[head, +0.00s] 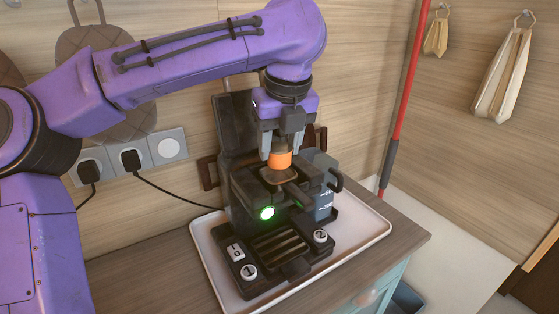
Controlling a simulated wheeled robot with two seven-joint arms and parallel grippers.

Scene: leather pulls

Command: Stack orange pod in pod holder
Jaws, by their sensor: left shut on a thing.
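The orange pod (280,159) shows just below the fingers of my left gripper (280,150). The gripper points down and is shut on the pod. The pod is right above the pod holder (282,177), a dark tray-like part with a handle at the top front of the black coffee machine (248,198). I cannot tell whether the pod touches the holder. My right gripper is out of view.
The machine stands on a white tray (206,262) on a wooden counter (150,270). A green light (267,213) glows on its front. Wall sockets with plugs (131,159) and a cable are behind left. A red pole (407,85) leans at the right.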

